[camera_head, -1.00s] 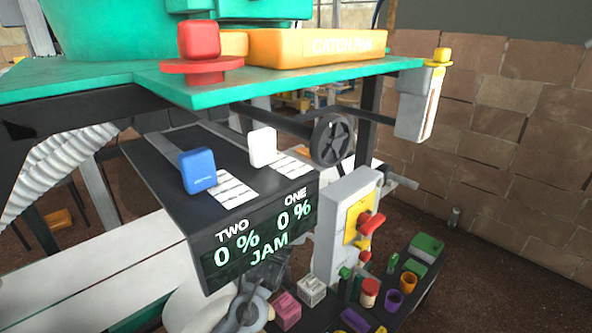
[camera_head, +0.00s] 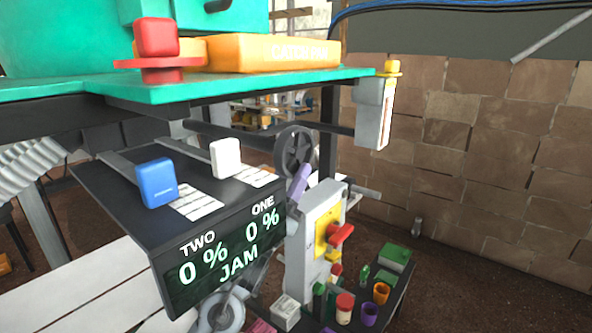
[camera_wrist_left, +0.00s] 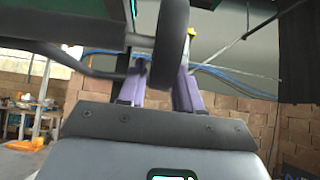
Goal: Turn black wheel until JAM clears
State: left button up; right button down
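The black wheel (camera_head: 293,151) is a spoked disc under the green tabletop, right of the dark display box. The display (camera_head: 225,250) reads TWO 0 %, ONE 0 % and JAM. A purple finger of my left gripper (camera_head: 300,182) shows at the wheel's lower right; the display box hides much of that arm. In the left wrist view, the wheel (camera_wrist_left: 168,45) appears edge-on, in front of the gap between the two purple fingers of my left gripper (camera_wrist_left: 158,88). The fingers stand apart; whether either touches the rim I cannot tell. My right gripper is not in view.
A grey box with a red knob (camera_head: 341,234) stands close below the wheel. Blue (camera_head: 157,183) and white (camera_head: 226,158) slider knobs sit on the display box. Small coloured cups and blocks fill a dark shelf (camera_head: 398,285) at lower right. The green tabletop (camera_head: 240,90) overhangs the wheel.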

pick_arm(q)
jog(key=shift+x, duration=0.9)
